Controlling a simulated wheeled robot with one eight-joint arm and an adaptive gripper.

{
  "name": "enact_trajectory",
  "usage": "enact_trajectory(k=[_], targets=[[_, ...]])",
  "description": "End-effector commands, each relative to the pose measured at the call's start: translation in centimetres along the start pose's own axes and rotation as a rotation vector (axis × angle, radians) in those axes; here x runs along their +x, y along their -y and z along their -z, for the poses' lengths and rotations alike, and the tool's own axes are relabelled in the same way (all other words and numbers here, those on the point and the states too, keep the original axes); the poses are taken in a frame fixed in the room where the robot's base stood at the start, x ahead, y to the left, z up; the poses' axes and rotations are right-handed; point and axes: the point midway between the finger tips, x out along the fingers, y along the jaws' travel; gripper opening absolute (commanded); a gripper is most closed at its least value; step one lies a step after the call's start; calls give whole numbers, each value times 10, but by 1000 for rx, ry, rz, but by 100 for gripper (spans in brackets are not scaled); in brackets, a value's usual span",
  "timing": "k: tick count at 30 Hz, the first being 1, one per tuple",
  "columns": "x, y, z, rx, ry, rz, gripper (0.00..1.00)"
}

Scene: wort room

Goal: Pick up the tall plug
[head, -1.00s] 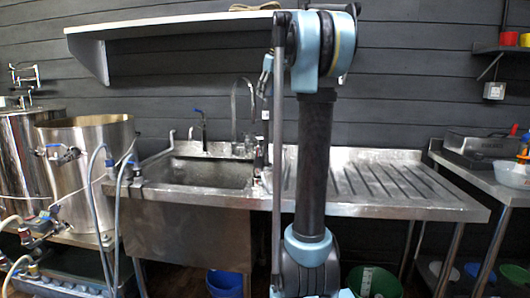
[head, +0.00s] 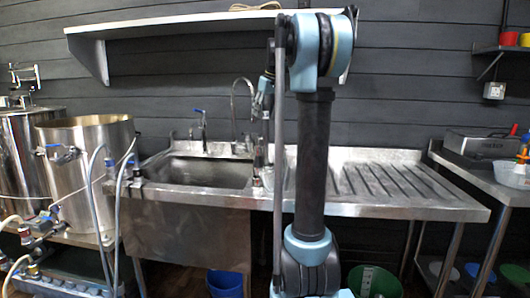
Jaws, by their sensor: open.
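My gripper (head: 261,112) hangs pointing down behind my own arm, above the bench between the sink and the ribbed draining board. It is small and partly hidden by the arm, and nothing shows held in it. A narrow dark upright thing (head: 259,154) stands at the right edge of the sink, just below my gripper. It may be the tall plug, but it is too small to tell. A gap seems to lie between it and the gripper.
The steel sink (head: 210,172) with taps (head: 200,125) lies left of my gripper. The ribbed draining board (head: 395,182) on the right is clear. A shelf (head: 180,25) hangs above. Steel vats (head: 85,165) stand at left; a side bench (head: 490,180) stands at right.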

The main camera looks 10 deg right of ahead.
Motion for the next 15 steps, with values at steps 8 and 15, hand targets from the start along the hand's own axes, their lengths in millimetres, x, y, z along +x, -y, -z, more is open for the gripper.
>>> enact_trajectory(k=[8, 15], targets=[[0, 0, 0, 0, 0, 0, 15], [0, 0, 0, 0, 0, 0, 0]])
